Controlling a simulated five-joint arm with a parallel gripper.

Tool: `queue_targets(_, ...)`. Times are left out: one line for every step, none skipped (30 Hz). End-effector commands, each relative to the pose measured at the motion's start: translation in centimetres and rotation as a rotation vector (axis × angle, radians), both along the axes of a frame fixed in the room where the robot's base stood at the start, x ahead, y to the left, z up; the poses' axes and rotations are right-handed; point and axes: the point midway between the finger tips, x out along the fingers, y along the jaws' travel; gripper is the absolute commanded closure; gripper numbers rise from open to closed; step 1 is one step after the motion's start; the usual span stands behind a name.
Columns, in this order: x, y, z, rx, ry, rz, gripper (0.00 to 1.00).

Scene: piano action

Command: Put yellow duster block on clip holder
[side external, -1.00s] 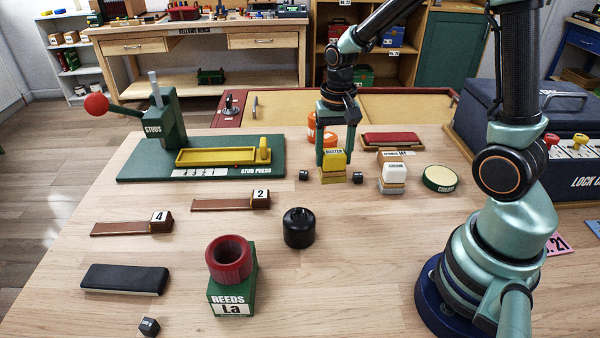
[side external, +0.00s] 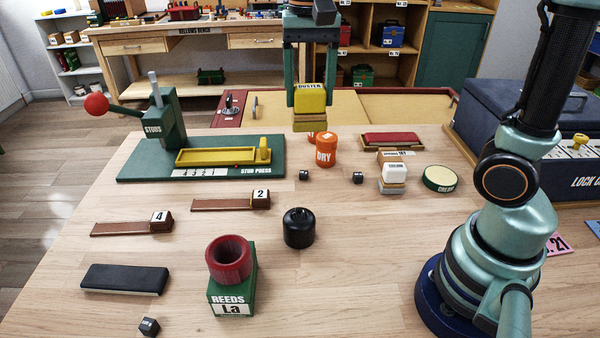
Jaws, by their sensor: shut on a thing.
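The yellow duster block (side external: 310,98), with a tan layer under its yellow top, is held in the air between the two green fingers of my gripper (side external: 312,92). It hangs above and behind the orange "DRY" pot (side external: 326,150) in the picture, clear of the tabletop. The gripper is shut on its sides. I cannot tell for certain which thing is the clip holder.
A white-topped block (side external: 395,172), a green tin (side external: 440,179), a red-topped block (side external: 394,139) and two small dark cubes (side external: 304,175) stand nearby. The green stud press (side external: 205,167) is at left. A black pot (side external: 299,227) and red-topped reeds box (side external: 232,288) stand in front.

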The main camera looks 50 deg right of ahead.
Motion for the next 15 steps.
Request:
queue_targets(-0.3, 1.4, 0.7, 0.001, -0.005, 0.001, 0.95)
queue_targets(-0.6, 2.0, 1.0, 0.0, -0.004, -0.005, 0.95)
queue_targets(-0.9, 2.7, 1.4, 0.001, -0.002, -0.011, 0.95)
queue_targets(-1.0, 3.1, 1.6, 0.001, -0.002, -0.014, 0.95)
queue_targets(-1.2, 3.5, 1.8, 0.0, -0.003, -0.019, 0.95)
queue_targets(-1.4, 3.8, 2.0, 0.001, -0.002, -0.022, 0.95)
queue_targets(-1.5, 4.1, 1.9, 0.0, -0.001, -0.025, 0.95)
queue_targets(-1.5, 4.2, 1.8, 0.0, 0.0, -0.027, 0.95)
queue_targets(-1.6, 4.3, 1.4, 0.0, 0.001, -0.029, 0.95)
queue_targets(-1.6, 4.3, 0.9, -0.001, 0.004, -0.03, 0.95)
queue_targets(-1.7, 4.3, 0.3, -0.001, 0.004, -0.031, 0.95)
queue_targets(-1.7, 4.3, -0.5, -0.001, 0.005, -0.031, 0.95)
queue_targets(-1.7, 4.3, -1.3, -0.002, 0.006, -0.031, 0.95)
queue_targets(-1.7, 4.3, -2.1, -0.002, 0.007, -0.031, 0.95)
queue_targets(-1.7, 4.3, -3.1, -0.002, 0.007, -0.031, 0.95)
